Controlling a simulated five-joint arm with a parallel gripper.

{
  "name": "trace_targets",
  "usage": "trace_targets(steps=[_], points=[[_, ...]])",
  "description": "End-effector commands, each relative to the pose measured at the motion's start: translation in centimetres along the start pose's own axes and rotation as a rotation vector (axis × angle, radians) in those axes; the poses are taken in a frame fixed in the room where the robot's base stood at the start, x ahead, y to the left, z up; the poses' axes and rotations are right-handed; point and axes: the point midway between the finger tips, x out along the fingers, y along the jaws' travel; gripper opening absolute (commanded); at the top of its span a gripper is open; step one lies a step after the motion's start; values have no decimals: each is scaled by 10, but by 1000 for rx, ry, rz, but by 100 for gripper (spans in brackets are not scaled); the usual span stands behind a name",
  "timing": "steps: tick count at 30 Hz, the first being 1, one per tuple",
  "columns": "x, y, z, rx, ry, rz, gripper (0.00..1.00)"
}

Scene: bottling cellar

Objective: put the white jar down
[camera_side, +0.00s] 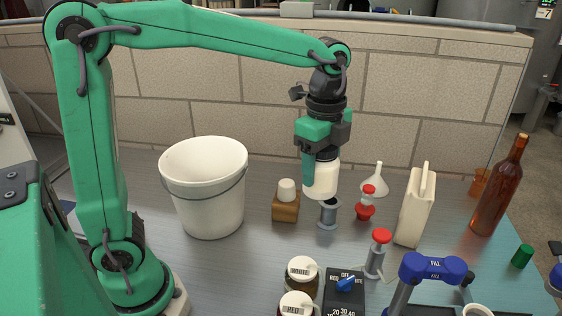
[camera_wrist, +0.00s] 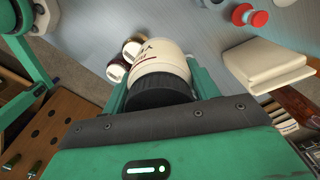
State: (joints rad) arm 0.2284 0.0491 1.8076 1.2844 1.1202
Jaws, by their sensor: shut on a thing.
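My gripper (camera_side: 318,160) is shut on the white jar (camera_side: 324,180) and points downward. The jar is upright, with its lower part below the fingers in the side view. In the wrist view the white jar (camera_wrist: 160,55), with a dark ribbed lid (camera_wrist: 158,92), sits between the green fingers. Part of its label shows as dark and red marks. Below the jar in the side view is a short grey metal post (camera_side: 329,215). I cannot tell whether the jar touches it or is in front of or behind it.
A white bucket (camera_side: 205,195) stands to the left, and a wooden block with a white knob (camera_side: 286,207) beside the jar. To the right are a red-topped piece (camera_side: 366,203), a white funnel (camera_side: 375,181), a cream jug (camera_side: 415,208) and a brown bottle (camera_side: 498,190). Lidded jars (camera_side: 302,272) stand in front.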

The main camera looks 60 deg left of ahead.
Motion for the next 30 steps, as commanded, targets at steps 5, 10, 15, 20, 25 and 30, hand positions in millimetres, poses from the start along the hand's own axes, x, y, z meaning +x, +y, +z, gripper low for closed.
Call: trace_targets(steps=[5,10,15,20,25,30], points=[[0,22,-28,114,1,-1,31],[1,40,-47,196,0,-1,31],[22,47,-52,225,-3,5,31],[55,47,-52,223,-2,4,31],[88,47,-52,222,-2,3,31],[107,46,-52,222,0,1,31]])
